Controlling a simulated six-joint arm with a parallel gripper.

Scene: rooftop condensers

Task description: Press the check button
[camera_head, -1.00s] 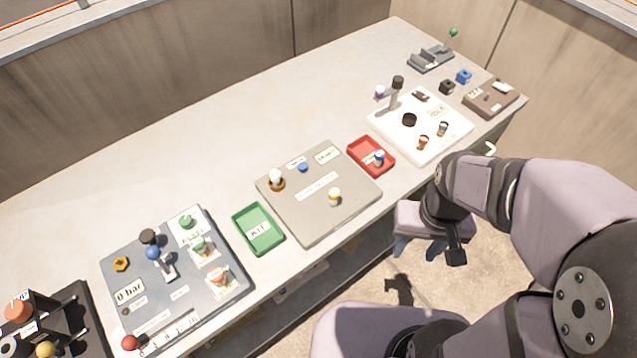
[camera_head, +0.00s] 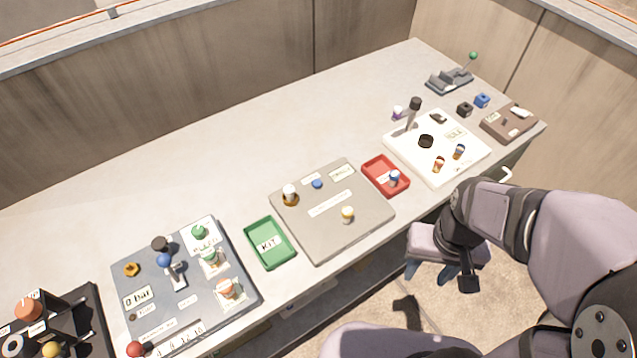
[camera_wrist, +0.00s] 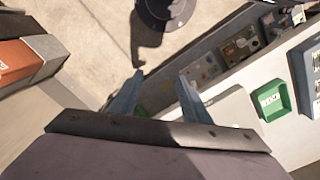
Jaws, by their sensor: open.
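No button can be read as the check button; the labels are too small. A small blue button (camera_head: 317,184) sits on the grey panel (camera_head: 300,225) mid-bench, beside a small label. A black round knob (camera_head: 426,141) is on the white panel (camera_head: 468,172) further right. My gripper (camera_head: 430,272) hangs over the floor in front of the bench, below and right of the grey panel in the head view, apart from all panels. Its two blue-grey fingers are open and empty, also in the wrist view (camera_wrist: 160,78). The blue button cannot be made out in the wrist view.
A green tray (camera_head: 285,261) and a red tray (camera_head: 369,166) flank the grey panel. A dark panel (camera_head: 145,262) with valves and knobs is at left. A lever unit (camera_head: 449,82) and brown box (camera_head: 508,124) are at right. The bench's back strip is clear.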

